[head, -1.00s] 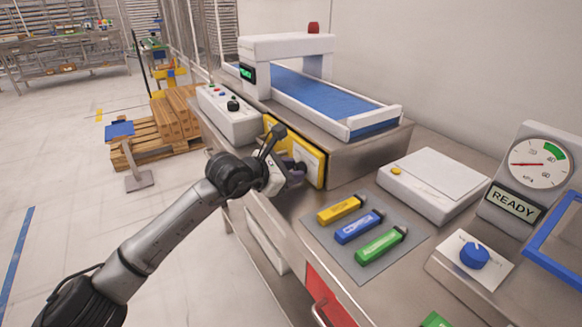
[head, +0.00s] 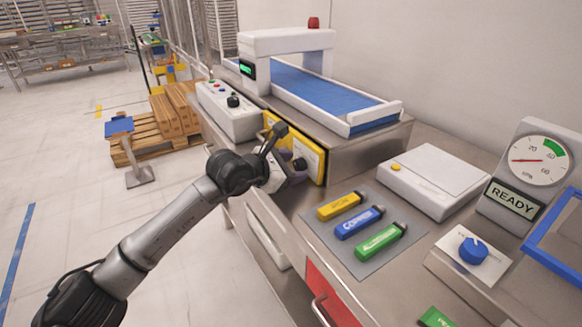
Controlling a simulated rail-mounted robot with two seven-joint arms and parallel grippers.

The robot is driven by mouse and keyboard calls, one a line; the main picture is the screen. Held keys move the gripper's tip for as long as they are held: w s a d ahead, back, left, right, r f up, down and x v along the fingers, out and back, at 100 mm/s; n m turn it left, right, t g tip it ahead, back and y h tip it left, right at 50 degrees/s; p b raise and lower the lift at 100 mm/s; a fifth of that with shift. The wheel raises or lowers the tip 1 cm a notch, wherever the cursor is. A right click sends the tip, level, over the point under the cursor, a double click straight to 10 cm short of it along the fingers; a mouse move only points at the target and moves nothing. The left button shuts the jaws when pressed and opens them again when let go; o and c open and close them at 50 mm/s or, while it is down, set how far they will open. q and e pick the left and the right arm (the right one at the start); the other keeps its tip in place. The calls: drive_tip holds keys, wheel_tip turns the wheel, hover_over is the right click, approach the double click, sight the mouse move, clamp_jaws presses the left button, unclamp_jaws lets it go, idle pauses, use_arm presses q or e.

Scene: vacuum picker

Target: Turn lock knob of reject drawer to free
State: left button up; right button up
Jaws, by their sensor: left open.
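A yellow-edged panel (head: 314,161) with a pale face is set in the steel side below the conveyor. A small dark knob (head: 300,164) shows on its face; its pointer and any marking are too small to read. My left gripper (head: 293,176) is open, just in front of the panel and a little below the knob. I see nothing held in it. The arm and gripper hide the panel's lower left part. Whether a finger touches the knob cannot be told. My right gripper is out of view.
The blue-belted conveyor (head: 325,92) stands above the panel. A control box (head: 229,112) is to the left. Yellow, blue and green cartridges (head: 359,223) lie on a grey mat. A red drawer front (head: 328,296) with a handle is at the bottom. A blue dial (head: 473,251) is at right.

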use_arm(q)
drive_tip(key=shift+s+a+r, duration=0.15)
drive_tip(key=shift+s+a, duration=0.05)
drive_tip(key=p+v, duration=0.4)
drive_tip(key=v, duration=0.9)
drive_tip(key=shift+p, duration=0.4)
drive_tip(key=shift+a+r, duration=0.1)
